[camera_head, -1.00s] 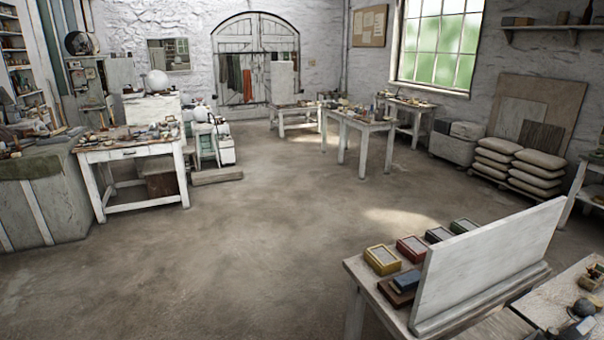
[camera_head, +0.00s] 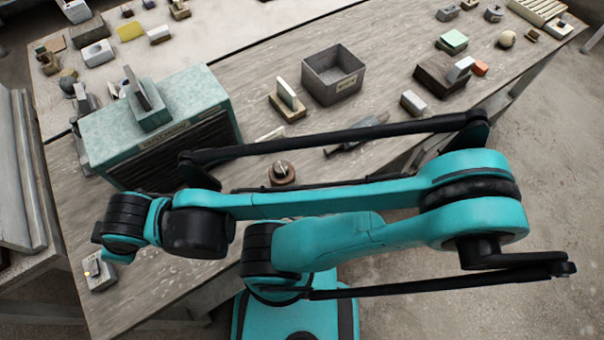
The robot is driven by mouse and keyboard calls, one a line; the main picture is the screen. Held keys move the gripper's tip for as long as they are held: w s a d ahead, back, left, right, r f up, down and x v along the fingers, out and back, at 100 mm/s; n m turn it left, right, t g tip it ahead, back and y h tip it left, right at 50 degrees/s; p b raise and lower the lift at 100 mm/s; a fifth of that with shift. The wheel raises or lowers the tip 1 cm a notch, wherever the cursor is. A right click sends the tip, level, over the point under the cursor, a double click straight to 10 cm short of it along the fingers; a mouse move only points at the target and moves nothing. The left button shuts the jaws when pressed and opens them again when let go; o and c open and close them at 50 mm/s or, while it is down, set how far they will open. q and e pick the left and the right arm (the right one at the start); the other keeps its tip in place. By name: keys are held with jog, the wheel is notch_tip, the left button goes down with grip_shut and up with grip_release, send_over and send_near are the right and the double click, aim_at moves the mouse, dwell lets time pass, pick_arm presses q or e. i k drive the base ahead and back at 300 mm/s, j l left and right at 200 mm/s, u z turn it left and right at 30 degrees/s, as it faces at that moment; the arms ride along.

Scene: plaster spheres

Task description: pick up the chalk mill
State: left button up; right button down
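I cannot tell for sure which thing is the chalk mill. A small round brown piece with a metal knob on top (camera_head: 282,172) stands on the grey wooden bench (camera_head: 350,188), just behind my teal arm, and could be it. My arm runs across the lower half of the view, from the elbow at the right to a black wrist at the left. No gripper fingers show at the wrist. The other gripper is not in view either.
A teal slatted box (camera_head: 185,92) stands left of the brown piece. A grey open bin (camera_head: 332,76) and a block with an upright plate (camera_head: 287,100) stand behind it. A dark tool (camera_head: 357,138) lies to the right. Bare floor shows at the right.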

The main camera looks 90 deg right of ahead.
aim_at(274, 181)
jog(key=l+z, duration=0.15)
jog(key=z, duration=2.65)
jog(key=k+l+u, duration=0.15)
jog(key=u, duration=0.35)
jog(key=k+l+u, duration=0.15)
jog(key=u, duration=0.3)
jog(key=k+u, duration=0.2)
jog(key=u, duration=0.3)
